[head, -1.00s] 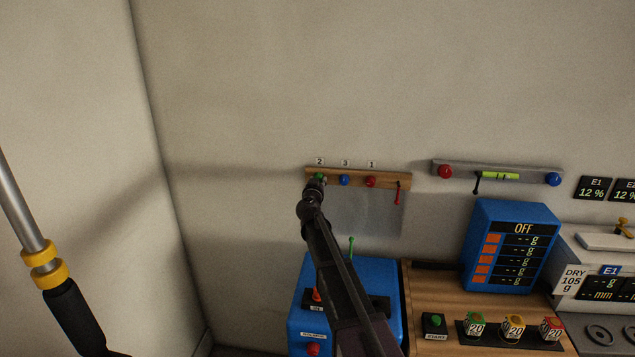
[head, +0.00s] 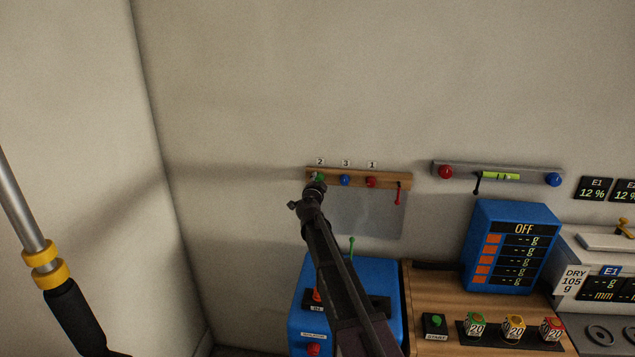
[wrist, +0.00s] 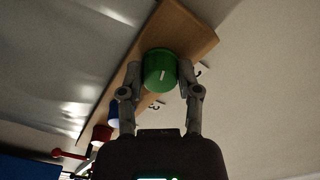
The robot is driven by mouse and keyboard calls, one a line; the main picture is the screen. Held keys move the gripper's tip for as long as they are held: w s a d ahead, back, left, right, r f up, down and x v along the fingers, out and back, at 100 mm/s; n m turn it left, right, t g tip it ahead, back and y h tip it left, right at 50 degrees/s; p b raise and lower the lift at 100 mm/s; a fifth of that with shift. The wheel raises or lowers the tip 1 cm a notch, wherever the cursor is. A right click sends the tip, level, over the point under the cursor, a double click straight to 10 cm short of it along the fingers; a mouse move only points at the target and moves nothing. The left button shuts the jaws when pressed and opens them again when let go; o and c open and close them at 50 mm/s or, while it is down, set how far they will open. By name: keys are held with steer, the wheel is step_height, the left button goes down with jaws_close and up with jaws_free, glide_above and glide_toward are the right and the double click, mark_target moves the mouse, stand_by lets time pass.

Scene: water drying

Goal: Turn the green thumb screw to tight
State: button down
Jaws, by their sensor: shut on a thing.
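The green thumb screw (wrist: 160,73) sits at one end of a wooden rail (wrist: 192,25) on the wall, with a white mark on its face. In the head view the green screw (head: 321,177) is at the rail's left end, under the label 2, and is partly hidden by my gripper (head: 317,186). In the wrist view my gripper (wrist: 160,82) has one finger on each side of the green screw, shut on it.
A blue screw (head: 345,180), a red screw (head: 370,182) and a red lever (head: 397,193) are on the same rail to the right. A grey sheet (head: 372,215) hangs below. A blue box (head: 380,270) and a grey rail (head: 515,176) are nearby.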

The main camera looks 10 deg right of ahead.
steer(key=shift+w+m, duration=0.15)
steer(key=shift+m, duration=2.05)
steer(key=shift+c, duration=1.5)
jaws_free()
steer(key=v, duration=1.2)
